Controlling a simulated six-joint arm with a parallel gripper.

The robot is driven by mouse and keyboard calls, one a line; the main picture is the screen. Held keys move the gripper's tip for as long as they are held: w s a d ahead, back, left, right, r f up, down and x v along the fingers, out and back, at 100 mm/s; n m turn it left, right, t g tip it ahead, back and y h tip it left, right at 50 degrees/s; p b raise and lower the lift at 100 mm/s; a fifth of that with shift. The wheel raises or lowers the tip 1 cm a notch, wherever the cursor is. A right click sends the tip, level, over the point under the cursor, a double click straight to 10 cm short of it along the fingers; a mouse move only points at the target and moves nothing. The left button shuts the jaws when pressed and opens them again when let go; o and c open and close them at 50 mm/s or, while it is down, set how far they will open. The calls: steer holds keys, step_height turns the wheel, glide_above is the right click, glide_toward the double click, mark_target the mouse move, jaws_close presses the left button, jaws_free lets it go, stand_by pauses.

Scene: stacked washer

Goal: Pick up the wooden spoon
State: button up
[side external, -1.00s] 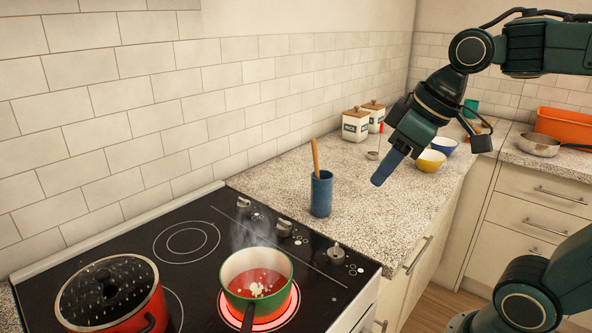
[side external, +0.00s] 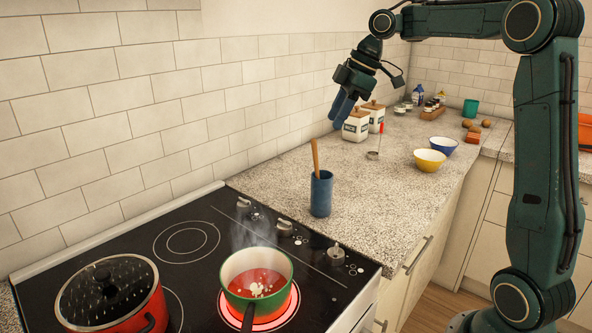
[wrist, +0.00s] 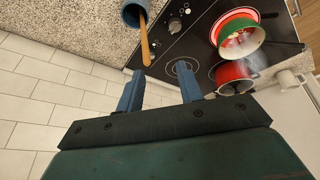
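The wooden spoon (side external: 315,155) stands in a blue cylindrical holder (side external: 321,194) on the speckled counter, just right of the stove. Only its handle shows above the rim; its lower part is hidden inside. My gripper (side external: 337,122) is in the air above the counter, higher than the spoon and a little to its right in the side view. In the wrist view, my gripper's two blue fingers (wrist: 161,92) are apart with nothing between them. There the spoon handle (wrist: 146,45) points from the holder (wrist: 134,14) toward the left finger.
A green-and-red pot (side external: 257,285) steams on a glowing burner, and a lidded red pot (side external: 112,292) stands left of it. White canisters (side external: 356,125) stand near the tiled wall. A yellow bowl (side external: 429,160) and a blue bowl (side external: 443,146) sit farther right. The counter around the holder is clear.

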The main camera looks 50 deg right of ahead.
steer(key=d, duration=0.2)
steer(key=w+d+f+n, duration=0.1)
steer(key=shift+w, duration=0.1)
glide_above(316, 162)
steer(key=s+d, duration=0.2)
step_height(316, 162, down, 7)
steer(key=shift+w+a+f, duration=0.2)
steer(key=shift+w+f, duration=0.05)
steer(key=shift+f, duration=0.25)
steer(key=shift+x, duration=2.6)
steer(key=shift+w, duration=0.1)
steer(key=shift+r, duration=0.1)
